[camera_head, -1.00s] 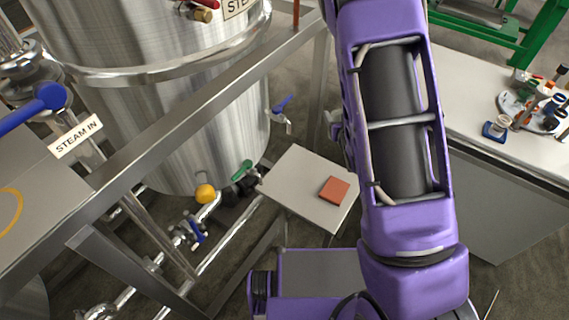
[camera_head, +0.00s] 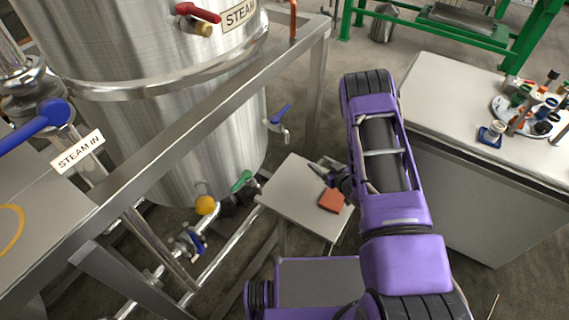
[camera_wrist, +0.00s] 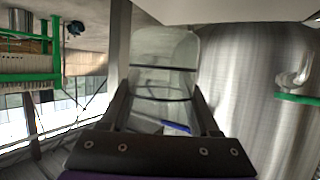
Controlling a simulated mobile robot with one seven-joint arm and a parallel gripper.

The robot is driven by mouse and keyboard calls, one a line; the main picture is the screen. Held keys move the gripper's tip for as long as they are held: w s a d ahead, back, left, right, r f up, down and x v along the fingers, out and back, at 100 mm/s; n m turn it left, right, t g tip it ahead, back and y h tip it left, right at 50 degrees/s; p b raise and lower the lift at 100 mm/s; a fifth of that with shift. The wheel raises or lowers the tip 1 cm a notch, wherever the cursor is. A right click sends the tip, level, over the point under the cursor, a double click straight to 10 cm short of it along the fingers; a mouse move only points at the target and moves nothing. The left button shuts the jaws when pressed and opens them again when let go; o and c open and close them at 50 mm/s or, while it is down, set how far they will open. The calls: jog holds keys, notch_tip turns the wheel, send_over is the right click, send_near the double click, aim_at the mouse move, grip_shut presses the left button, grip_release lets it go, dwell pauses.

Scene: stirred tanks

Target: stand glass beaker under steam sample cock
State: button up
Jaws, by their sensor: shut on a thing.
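My gripper (camera_wrist: 165,105) is shut on a clear glass beaker (camera_wrist: 165,48), which shows between and beyond the fingers in the wrist view. In the head view my gripper (camera_head: 324,170) is over the small grey table (camera_head: 285,190); the beaker is hard to make out there. A small blue-handled cock (camera_head: 279,122) sticks out from the steel tank (camera_head: 185,135), up and left of my gripper. A red-handled cock (camera_head: 198,18) sits higher, beside a STEAM label. I cannot tell from labels which one is the sample cock.
An orange-red block (camera_head: 332,201) lies on the small table, close to my gripper. A steel frame rail (camera_head: 200,105) crosses in front of the tank. A green-handled valve (camera_head: 242,180) sits low on it. A white bench (camera_head: 450,110) with small items stands right.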

jog(key=w+a+f, duration=0.1)
jog(key=w+a, duration=0.1)
jog(key=a, duration=0.2)
jog(key=w+a+b, duration=0.1)
jog(key=w+a, duration=0.2)
jog(key=a, duration=0.1)
jog(key=w+a+f, duration=0.1)
jog(key=w+a, duration=0.2)
jog(key=a, duration=0.1)
jog(key=shift+a+f, duration=0.1)
jog(key=shift+f, duration=0.2)
notch_tip(320, 180, down, 4)
jog(key=shift+f+b, duration=0.1)
jog(key=shift+b, duration=0.6)
jog(key=shift+w+a, duration=0.15)
jog(key=shift+f, duration=0.1)
jog(key=shift+f, duration=0.15)
jog(key=o, duration=1.4)
jog(key=shift+c, duration=0.2)
